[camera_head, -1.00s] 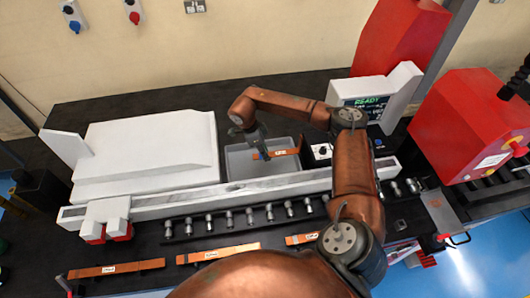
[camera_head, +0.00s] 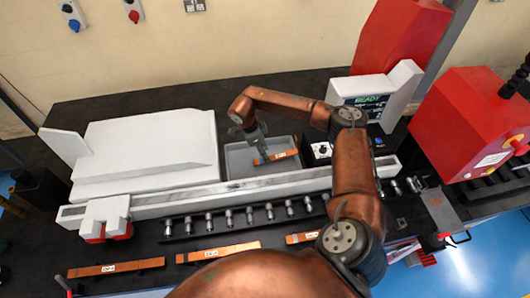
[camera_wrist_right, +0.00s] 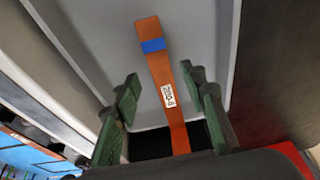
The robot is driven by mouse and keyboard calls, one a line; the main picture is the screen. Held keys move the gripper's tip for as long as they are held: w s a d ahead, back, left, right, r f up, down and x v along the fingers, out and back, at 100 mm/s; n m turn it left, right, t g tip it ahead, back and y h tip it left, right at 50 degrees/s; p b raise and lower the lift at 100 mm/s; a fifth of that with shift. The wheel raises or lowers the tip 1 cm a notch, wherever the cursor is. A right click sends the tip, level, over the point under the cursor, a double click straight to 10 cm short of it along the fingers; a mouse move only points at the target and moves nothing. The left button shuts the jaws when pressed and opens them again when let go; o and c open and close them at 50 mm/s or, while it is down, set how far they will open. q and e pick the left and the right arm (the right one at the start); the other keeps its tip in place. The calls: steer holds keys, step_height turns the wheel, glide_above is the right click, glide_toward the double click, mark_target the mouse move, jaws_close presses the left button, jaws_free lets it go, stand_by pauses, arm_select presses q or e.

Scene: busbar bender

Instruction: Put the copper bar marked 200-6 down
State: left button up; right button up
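The copper bar marked 200-6 (camera_wrist_right: 165,80) has a blue band and a white label. It lies in the grey tray (camera_head: 238,162) behind the long white rail, and it also shows in the head view (camera_head: 284,155). My right gripper (camera_wrist_right: 163,92) is open, its green fingers standing to either side of the bar with gaps between them and it. In the head view my right gripper (camera_head: 260,150) reaches down into the tray at the bar's left end. My left gripper is out of view.
Other copper bars (camera_head: 116,268) (camera_head: 217,252) lie along the front of the black table. A row of metal pins (camera_head: 229,218) stands before the white rail (camera_head: 240,190). A white box (camera_head: 150,150) is left of the tray; a READY screen (camera_head: 367,101) is right.

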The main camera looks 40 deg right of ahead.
steer(key=b+v, duration=0.2)
steer(key=v, duration=1)
steer(key=shift+r, duration=0.45)
steer(key=shift+s+f, duration=0.1)
